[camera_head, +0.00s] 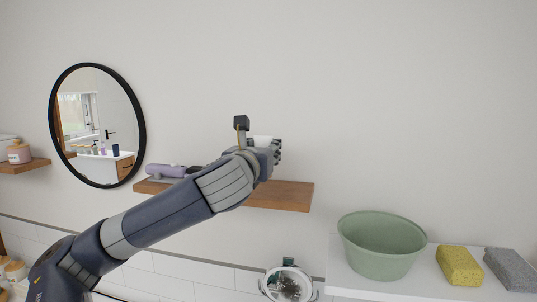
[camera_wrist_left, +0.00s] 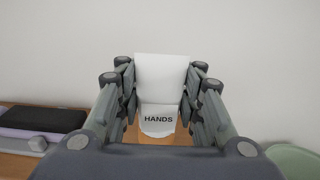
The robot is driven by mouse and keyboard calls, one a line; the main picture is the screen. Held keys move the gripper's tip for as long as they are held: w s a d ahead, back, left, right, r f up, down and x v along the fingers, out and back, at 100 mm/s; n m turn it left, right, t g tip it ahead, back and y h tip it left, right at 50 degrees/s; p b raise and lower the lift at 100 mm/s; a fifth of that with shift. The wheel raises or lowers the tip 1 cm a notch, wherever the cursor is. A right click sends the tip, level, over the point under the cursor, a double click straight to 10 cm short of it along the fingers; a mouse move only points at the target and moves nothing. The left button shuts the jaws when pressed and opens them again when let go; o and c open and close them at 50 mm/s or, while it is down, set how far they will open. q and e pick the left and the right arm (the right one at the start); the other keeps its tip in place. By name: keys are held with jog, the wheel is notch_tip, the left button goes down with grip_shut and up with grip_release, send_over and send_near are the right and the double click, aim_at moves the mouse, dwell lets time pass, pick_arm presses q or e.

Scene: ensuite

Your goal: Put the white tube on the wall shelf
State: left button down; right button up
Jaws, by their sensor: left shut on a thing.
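The white tube (camera_wrist_left: 160,85), marked "HANDS", is held between the fingers of my left gripper (camera_wrist_left: 160,100). In the head view only a small white part of the tube (camera_head: 263,139) shows past the left gripper (camera_head: 274,152). The wooden wall shelf (camera_head: 290,196) is behind and below the gripper, and my arm covers its middle. In the wrist view the shelf's wood (camera_wrist_left: 16,166) shows below the tube. I cannot tell whether the tube touches the shelf. My right gripper is in neither view.
A purple object (camera_head: 166,171) and a dark one (camera_wrist_left: 48,119) lie on the shelf's left part. A round mirror (camera_head: 97,125) hangs at left. A green bowl (camera_head: 382,248), yellow sponge (camera_head: 459,265) and grey sponge (camera_head: 511,269) stand on a white surface at lower right. The shelf's right end looks bare.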

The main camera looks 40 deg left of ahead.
pick_arm(q)
jog(key=shift+w+f, duration=0.25)
jog(key=shift+w, duration=0.7)
notch_tip(320, 180, down, 2)
jog(key=shift+s+a+f+p, duration=0.1)
jog(key=shift+f+p, duration=0.2)
jog(key=shift+f, duration=0.35)
jog(key=c, duration=1.3)
grip_release()
jog(key=shift+c, duration=0.2)
jog(key=shift+o, duration=1.3)
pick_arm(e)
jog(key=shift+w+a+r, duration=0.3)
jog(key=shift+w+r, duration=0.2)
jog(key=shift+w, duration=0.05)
